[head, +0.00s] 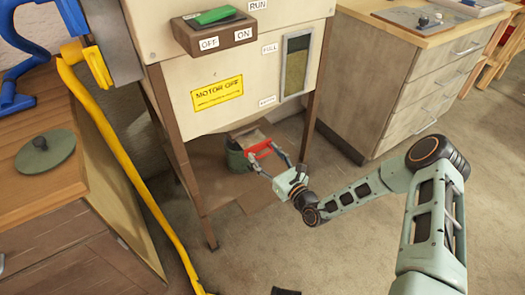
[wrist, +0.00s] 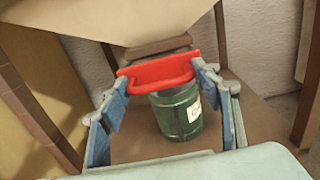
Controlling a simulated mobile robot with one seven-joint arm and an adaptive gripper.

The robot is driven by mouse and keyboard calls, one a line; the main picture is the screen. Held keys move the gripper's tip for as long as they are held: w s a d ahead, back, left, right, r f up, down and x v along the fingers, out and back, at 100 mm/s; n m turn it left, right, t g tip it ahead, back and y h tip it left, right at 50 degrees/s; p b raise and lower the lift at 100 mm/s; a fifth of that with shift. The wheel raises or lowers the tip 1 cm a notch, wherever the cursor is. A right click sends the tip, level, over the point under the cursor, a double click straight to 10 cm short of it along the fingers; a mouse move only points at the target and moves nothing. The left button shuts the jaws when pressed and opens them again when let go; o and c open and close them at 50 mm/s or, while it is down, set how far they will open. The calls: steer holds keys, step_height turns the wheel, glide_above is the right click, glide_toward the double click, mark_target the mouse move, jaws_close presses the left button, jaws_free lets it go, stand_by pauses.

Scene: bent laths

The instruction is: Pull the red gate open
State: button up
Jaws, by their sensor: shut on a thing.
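The red gate (head: 258,150) is a small red piece low under the cream hopper, between the stand's legs. In the wrist view the red gate (wrist: 158,73) shows as a flat bar with a raised handle, set below a brown chute mouth. My gripper (head: 272,160) reaches in from the right. In the wrist view my gripper (wrist: 157,75) has its blue-grey fingers at the two ends of the red piece, shut on it. A green can with a pale label (wrist: 178,112) stands below and behind the gate. The can (head: 237,160) is partly hidden in the head view.
The cream hopper (head: 240,110) stands on brown legs with a low shelf. A drawer cabinet (head: 420,90) stands at the right. A wooden bench (head: 40,185) and a yellow bent lath (head: 135,180) are at the left. Open floor lies in front.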

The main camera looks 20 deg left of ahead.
steer(key=p+v, duration=0.2)
steer(key=v, duration=0.5)
steer(key=shift+w, duration=0.15)
steer(key=o, duration=1.4)
steer(key=v, duration=1.2)
